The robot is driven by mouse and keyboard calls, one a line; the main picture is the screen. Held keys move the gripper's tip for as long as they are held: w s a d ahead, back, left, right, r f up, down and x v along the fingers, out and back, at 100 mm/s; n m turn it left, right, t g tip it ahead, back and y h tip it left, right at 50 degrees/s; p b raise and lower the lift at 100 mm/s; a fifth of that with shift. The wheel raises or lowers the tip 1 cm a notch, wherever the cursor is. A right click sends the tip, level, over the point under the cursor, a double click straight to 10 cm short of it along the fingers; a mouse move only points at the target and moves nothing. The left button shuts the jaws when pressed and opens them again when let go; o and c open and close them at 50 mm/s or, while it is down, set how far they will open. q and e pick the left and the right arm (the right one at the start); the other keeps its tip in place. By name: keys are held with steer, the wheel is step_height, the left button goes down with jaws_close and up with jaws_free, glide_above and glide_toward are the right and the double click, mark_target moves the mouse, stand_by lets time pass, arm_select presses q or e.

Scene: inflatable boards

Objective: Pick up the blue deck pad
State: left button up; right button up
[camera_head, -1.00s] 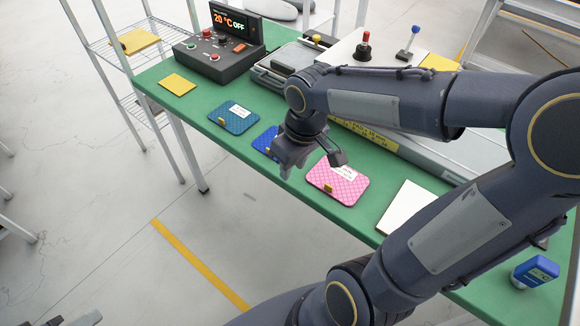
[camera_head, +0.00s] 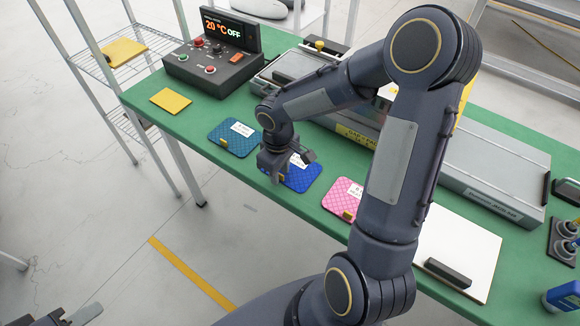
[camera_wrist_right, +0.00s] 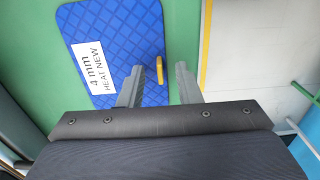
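The blue deck pad (camera_head: 303,178) lies flat on the green table, between a teal pad (camera_head: 230,136) and a pink pad (camera_head: 342,192). In the right wrist view the blue pad (camera_wrist_right: 112,40) shows a diamond pattern, a white label reading "4 mm HEAT NEW" and a yellow tab (camera_wrist_right: 159,68) on its edge. My right gripper (camera_head: 275,176) is at the pad's near left side and partly hides it. In the wrist view its fingers (camera_wrist_right: 160,76) are apart, with the tab between their tips in the picture; contact is not visible. Only a grey part, apparently my left gripper (camera_head: 68,317), shows at the bottom left.
The green table (camera_head: 195,118) also carries a yellow pad (camera_head: 170,100), a control box (camera_head: 210,68) reading 20 °C OFF, a long grey machine (camera_head: 490,175) behind, and a white board (camera_head: 465,250) at right.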

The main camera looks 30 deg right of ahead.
steer(key=shift+f, duration=0.1)
steer(key=shift+c, duration=0.4)
jaws_close()
